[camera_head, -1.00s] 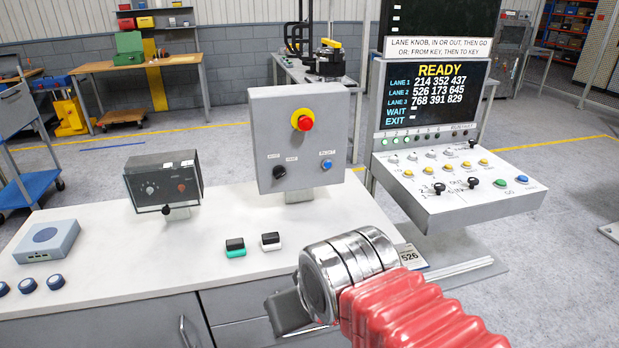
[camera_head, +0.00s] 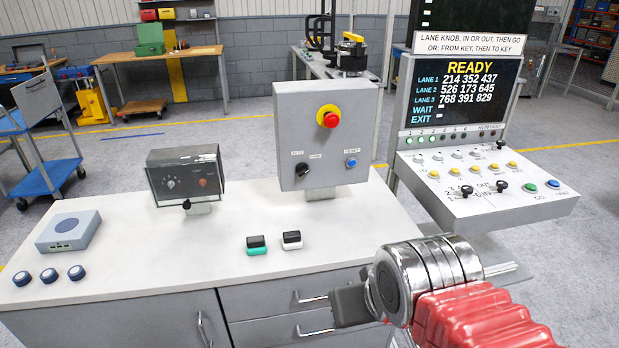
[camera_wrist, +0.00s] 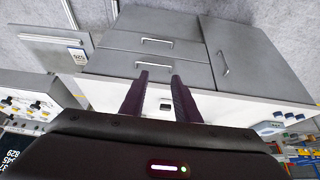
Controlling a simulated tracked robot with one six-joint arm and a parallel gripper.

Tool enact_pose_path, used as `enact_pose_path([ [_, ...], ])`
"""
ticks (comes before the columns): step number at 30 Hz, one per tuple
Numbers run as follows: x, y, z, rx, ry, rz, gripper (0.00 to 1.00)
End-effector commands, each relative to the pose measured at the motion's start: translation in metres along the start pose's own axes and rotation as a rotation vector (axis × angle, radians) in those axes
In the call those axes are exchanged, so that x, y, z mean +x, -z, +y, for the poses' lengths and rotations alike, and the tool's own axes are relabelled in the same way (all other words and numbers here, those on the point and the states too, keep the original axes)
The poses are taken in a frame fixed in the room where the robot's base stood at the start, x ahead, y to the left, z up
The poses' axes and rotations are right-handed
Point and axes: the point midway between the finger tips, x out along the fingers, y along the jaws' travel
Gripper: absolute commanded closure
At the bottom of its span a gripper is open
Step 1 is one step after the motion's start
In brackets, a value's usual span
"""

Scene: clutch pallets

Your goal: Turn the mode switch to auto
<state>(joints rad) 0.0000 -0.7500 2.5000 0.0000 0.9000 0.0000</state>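The mode switch (camera_head: 302,169) appears to be the black knob at the lower left of the grey control box (camera_head: 290,120), which stands on the white bench. Its labels are too small to read surely, so I cannot tell its setting. My gripper (camera_head: 345,305) is at the bench's front edge, below and right of the box and well apart from the knob. Its fingertips are not clear in the head view. In the wrist view my gripper (camera_wrist: 159,75) has two dark fingers apart, with nothing held between them. The knob does not show in the wrist view.
A red emergency button (camera_head: 330,120) and a blue button (camera_head: 351,163) share the box. A dark instrument (camera_head: 187,175) stands left; two small stamp-like blocks (camera_head: 257,244) lie in front. A lane console (camera_head: 490,180) stands right. The bench middle is mostly clear.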

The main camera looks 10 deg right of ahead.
Motion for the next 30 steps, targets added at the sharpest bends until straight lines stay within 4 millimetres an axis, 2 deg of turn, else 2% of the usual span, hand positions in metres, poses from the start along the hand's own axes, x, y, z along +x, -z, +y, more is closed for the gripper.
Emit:
enact_pose_path([
  [5, 0.004, 0.008, 0.000, 0.018, 0.000, 0.019, 0.71],
  [8, 0.014, 0.022, -0.010, 0.055, 0.000, 0.053, 0.71],
  [21, 0.078, 0.129, -0.009, 0.346, 0.061, 0.351, 0.71],
  [27, 0.104, 0.168, -0.014, 0.461, 0.141, 0.464, 0.71],
  [30, 0.114, 0.190, -0.004, 0.552, 0.148, 0.566, 0.71],
])
